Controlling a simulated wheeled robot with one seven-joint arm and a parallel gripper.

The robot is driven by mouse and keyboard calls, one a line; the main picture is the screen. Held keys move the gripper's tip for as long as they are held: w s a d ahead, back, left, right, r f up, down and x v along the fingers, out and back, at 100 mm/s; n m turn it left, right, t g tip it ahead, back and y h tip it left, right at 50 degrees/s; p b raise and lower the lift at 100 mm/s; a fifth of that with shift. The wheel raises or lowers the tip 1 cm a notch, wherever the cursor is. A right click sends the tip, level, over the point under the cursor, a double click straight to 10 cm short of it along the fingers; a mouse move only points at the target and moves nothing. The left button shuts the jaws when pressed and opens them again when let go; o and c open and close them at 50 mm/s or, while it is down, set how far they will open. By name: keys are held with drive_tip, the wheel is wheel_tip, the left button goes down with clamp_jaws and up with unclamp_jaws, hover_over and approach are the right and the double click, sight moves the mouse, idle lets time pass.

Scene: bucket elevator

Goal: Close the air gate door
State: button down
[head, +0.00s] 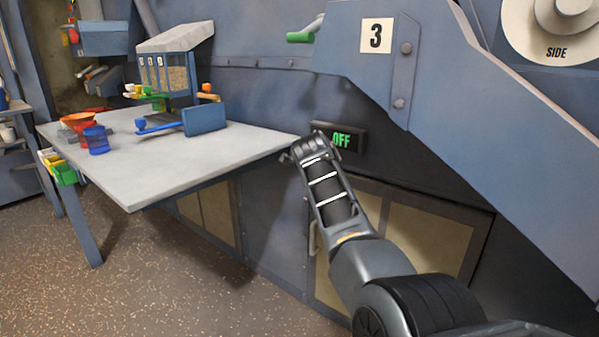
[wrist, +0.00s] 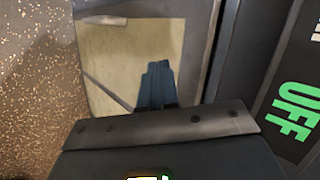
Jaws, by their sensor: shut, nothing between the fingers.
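No part in view carries a label naming it the air gate door. Below the dark OFF sign (head: 341,140) are doors with tan panels in dark frames. The nearer tan-panelled door (head: 430,235) is partly hidden behind my arm, with a thin handle (head: 312,240) at its left side. I cannot tell whether it is fully shut. My gripper (wrist: 157,66) has its fingers together and empty, and a tan panel (wrist: 125,45) shows behind them in the wrist view. In the head view my gripper's end is near the table's right corner, just left of the sign.
A grey table (head: 190,155) stands at left, holding a blue sample box (head: 170,70), an orange funnel (head: 77,121) and a blue cup (head: 96,139). A sloping chute marked 3 (head: 450,90) overhangs at right. Speckled floor (head: 150,260) is open at lower left.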

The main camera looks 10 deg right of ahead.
drive_tip(key=s+a+r+p, duration=0.3)
drive_tip(key=s+a+r, duration=0.1)
drive_tip(key=a+r, duration=0.15)
drive_tip(key=s+d+f+n+t+y, duration=0.1)
drive_tip(key=s+d+f+n, duration=0.35)
drive_tip(key=s+f, duration=0.55)
drive_tip(key=s+d+f+n+t, duration=0.1)
drive_tip(key=s+d+f+n, duration=0.35)
drive_tip(key=s+f, duration=0.55)
drive_tip(key=s+d+f+n+t+y, duration=0.1)
drive_tip(key=s+f+n, duration=0.25)
drive_tip(key=s, duration=0.75)
drive_tip(key=s+d+f+n+t+y, duration=0.1)
drive_tip(key=s+f+n, duration=0.25)
drive_tip(key=s, duration=0.65)
drive_tip(key=s+a+r+n+t+y, duration=0.1)
drive_tip(key=s+r+n, duration=0.3)
drive_tip(key=s+r, duration=0.7)
drive_tip(key=s+a+r+n+t, duration=0.25)
drive_tip(key=s+r, duration=0.45)
drive_tip(key=s, duration=0.8)
wheel_tip(320, 180, up, 24)
drive_tip(key=p, duration=2.2)
drive_tip(key=shift+s+d+n+g, duration=0.3)
drive_tip(key=shift+n+g, duration=0.15)
